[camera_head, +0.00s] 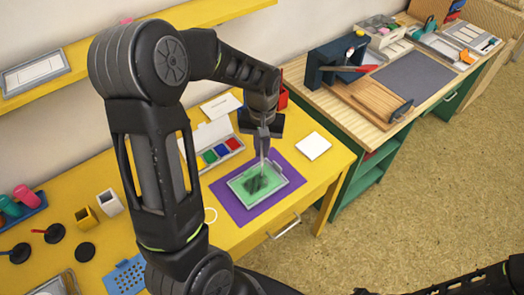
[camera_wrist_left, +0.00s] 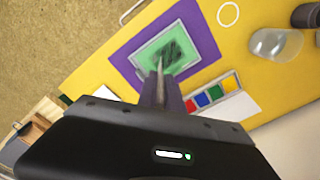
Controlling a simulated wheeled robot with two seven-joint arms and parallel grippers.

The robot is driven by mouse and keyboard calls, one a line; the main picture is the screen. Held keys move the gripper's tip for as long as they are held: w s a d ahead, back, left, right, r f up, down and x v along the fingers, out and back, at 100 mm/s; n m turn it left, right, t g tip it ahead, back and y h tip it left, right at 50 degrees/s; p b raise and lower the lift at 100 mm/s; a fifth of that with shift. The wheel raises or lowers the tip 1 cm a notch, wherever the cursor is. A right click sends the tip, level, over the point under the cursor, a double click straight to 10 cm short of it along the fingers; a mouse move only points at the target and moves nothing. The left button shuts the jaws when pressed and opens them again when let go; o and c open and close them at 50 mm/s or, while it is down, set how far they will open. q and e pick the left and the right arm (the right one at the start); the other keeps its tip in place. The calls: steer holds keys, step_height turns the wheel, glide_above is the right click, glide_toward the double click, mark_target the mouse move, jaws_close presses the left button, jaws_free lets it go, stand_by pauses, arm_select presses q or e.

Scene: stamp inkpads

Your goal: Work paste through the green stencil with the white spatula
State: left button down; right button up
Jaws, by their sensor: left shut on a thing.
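The green stencil (camera_head: 245,187) lies in a pale frame on a purple mat (camera_head: 229,203) on the yellow table. A dark patch of paste (camera_head: 258,182) covers part of its middle. My left gripper (camera_head: 262,135) is above the stencil and shut on the white spatula (camera_head: 262,150), which points down at the stencil; whether its tip touches cannot be told. In the left wrist view, the spatula (camera_wrist_left: 160,67) reaches towards the stencil (camera_wrist_left: 148,54) and its dark patch. The spatula's upper part is hidden by the gripper. My right gripper is not in view.
An open inkpad box (camera_head: 217,148) with several colours stands behind the mat. A white square (camera_head: 313,146) lies to the right and a white ring (camera_head: 210,215) to the left. A wooden bench (camera_head: 345,112) stands beyond on the right.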

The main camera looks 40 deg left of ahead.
arm_select(q)
steer(key=shift+r, duration=0.8)
